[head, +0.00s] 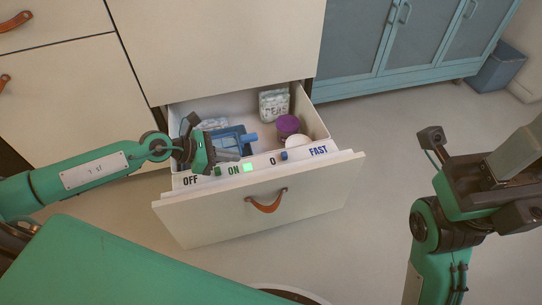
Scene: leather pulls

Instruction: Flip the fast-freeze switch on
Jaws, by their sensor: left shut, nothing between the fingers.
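The fast-freeze switch (284,155) is a small blue rocker on the front rim of the open drawer (335,167), between the printed labels "0" and "FAST". Its tilt is too small to tell. A green switch (217,171) sits between "OFF" and "ON", with a lit green square (248,168) beside "ON". My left gripper (211,160) is shut and empty, over the left part of the drawer near the green switch. It is left of the blue switch and apart from it. My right gripper (490,180) is raised over the floor at the right; its fingers are unclear.
The drawer holds a blue container (236,135), a bag labelled peas (274,104), a purple-lidded tub (288,125) and a white round item (298,142). Blue-grey cabinets (415,40) and a bin (498,68) stand behind.

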